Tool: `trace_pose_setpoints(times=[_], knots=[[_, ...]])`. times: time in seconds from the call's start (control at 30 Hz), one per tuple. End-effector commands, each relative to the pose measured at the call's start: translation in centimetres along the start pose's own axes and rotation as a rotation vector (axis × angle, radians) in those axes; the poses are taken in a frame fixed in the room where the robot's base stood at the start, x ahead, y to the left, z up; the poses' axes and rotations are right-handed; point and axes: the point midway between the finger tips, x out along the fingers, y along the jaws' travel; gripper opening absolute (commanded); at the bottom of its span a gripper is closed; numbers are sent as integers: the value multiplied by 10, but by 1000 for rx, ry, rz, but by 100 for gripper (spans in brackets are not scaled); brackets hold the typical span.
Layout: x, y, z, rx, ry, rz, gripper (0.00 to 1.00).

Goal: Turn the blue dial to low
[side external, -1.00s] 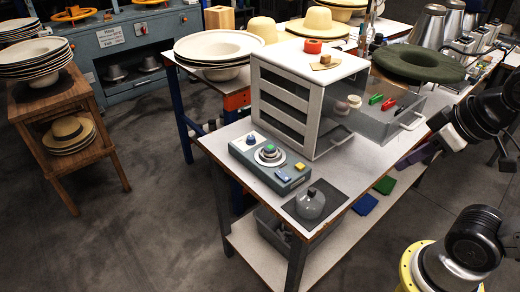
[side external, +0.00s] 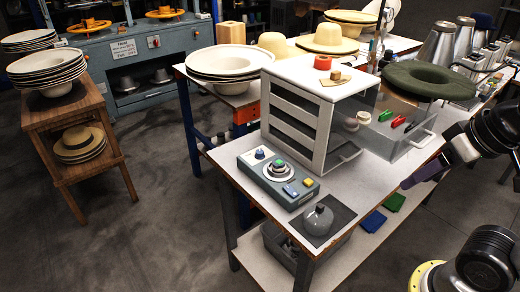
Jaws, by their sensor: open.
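The blue dial (side external: 259,154) is a small knob with a light top at the back left of a grey control box (side external: 262,172), which lies on the near part of the white table. Its setting and any marks around it are too small to read. A round pale dial with a green top (side external: 279,165), a blue switch (side external: 290,190) and a yellow button (side external: 307,181) share the same box. My gripper (side external: 407,184) is at the right, past the table's right edge and well apart from the dial. It is open and looks empty; its fingers are small and dark.
A dark green hat form (side external: 427,80) is behind the drawer. A grey round-bodied object (side external: 318,220) sits on a dark mat (side external: 338,212) at the near corner.

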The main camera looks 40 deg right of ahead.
Motion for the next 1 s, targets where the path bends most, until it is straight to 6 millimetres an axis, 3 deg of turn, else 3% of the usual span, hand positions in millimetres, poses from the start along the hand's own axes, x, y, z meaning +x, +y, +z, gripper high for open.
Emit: trace_pose_setpoints(times=[0.1, 0.3, 0.53, 0.77, 1.0], knots=[[-30, -8, -30, 176, 34, -11, 64], [-68, -23, -92, 461, 31, -14, 64], [-91, -47, -185, 803, -2, 6, 64], [-76, -69, -272, 1088, -39, 48, 64], [-23, -87, -344, 1317, -75, 110, 64]])
